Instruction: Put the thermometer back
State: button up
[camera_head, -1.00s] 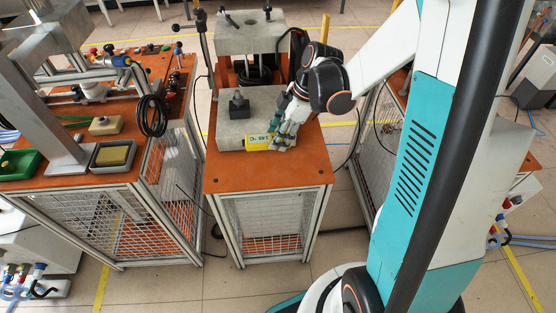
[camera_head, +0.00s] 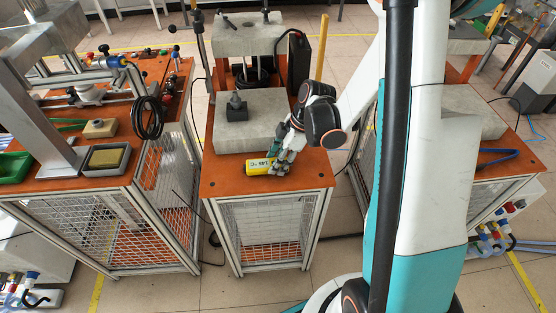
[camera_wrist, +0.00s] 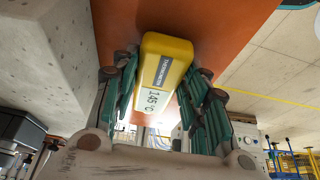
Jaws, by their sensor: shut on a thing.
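The thermometer (camera_head: 259,166) is a yellow box with a pale display. It is at the front of the orange top of the middle table (camera_head: 225,186), in front of the grey block. My gripper (camera_head: 284,163) is at its right end, shut on it. In the wrist view the thermometer (camera_wrist: 166,75) lies between the green fingers of my gripper (camera_wrist: 165,100), its display reading about 145 °C. I cannot tell whether it touches the table top.
A grey concrete block (camera_head: 262,125) with a small dark fitting (camera_head: 237,107) stands just behind the thermometer. A yellow upright bar (camera_head: 321,48) rises behind my wrist. A left bench (camera_head: 70,184) holds a green tray and a black cable coil (camera_head: 149,117).

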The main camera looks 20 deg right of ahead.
jog(key=o, duration=1.1)
jog(key=shift+f, duration=0.1)
jog(key=p+v, duration=0.3)
jog(key=v, duration=0.9)
jog(key=shift+p, duration=0.4)
